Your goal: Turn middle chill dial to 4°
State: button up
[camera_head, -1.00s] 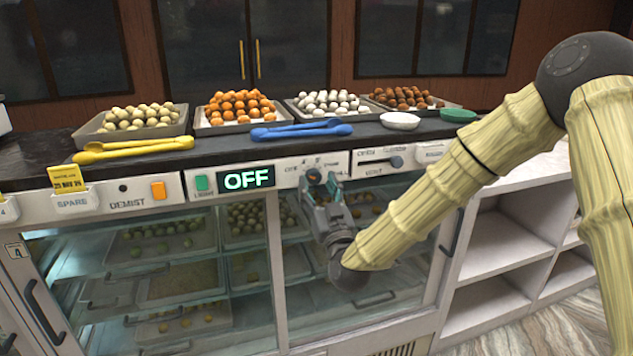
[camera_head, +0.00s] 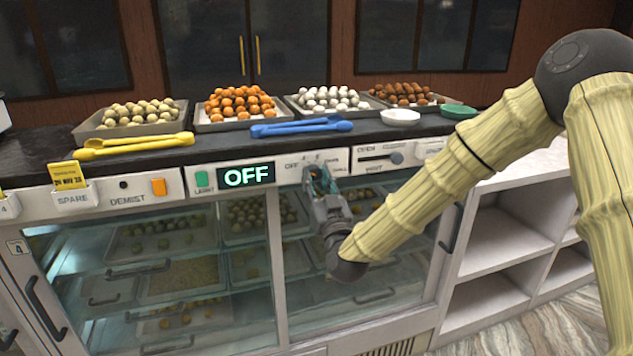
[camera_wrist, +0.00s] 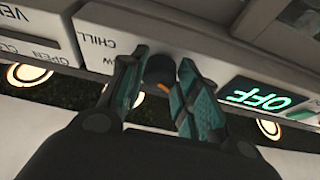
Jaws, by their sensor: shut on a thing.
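The middle chill dial is a dark round knob on the white control strip, just right of the lit display (camera_head: 247,176), which reads OFF. In the wrist view the dial (camera_wrist: 159,70) shows between the fingers, with an orange mark on it, beside the word CHILL. My gripper (camera_head: 318,178) is at the dial, its teal-padded fingers (camera_wrist: 160,85) on either side of it and shut on it. In the head view the gripper hides most of the dial, so its exact pointer setting cannot be read.
A vent slider (camera_head: 396,158) sits right of the dial, and a green light switch (camera_head: 201,179) left of the display. Below is the glass-fronted case. Blue tongs (camera_head: 300,129), yellow tongs (camera_head: 133,145) and sweet trays stand on the counter above.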

jog(key=shift+f+m, duration=0.1)
jog(key=shift+m, duration=0.2)
jog(key=m+h+b, duration=0.2)
jog(key=m, duration=0.1)
jog(key=shift+m+t, duration=0.3)
jog(key=shift+s+a+m+h+b, duration=0.15)
jog(key=shift+m+h+b, duration=0.65)
jog(key=shift+m, duration=0.9)
jog(key=shift+w+a+m+h+b, duration=0.1)
jog(key=shift+m+h+b, duration=0.4)
jog(key=shift+m+h, duration=0.9)
jog(key=shift+m+y, duration=0.3)
jog(key=shift+m, duration=0.1)
jog(key=o, duration=1)
jog(key=shift+r, duration=0.2)
jog(key=v, duration=1.2)
jog(key=shift+s+r, duration=0.15)
jog(key=shift+r, duration=0.15)
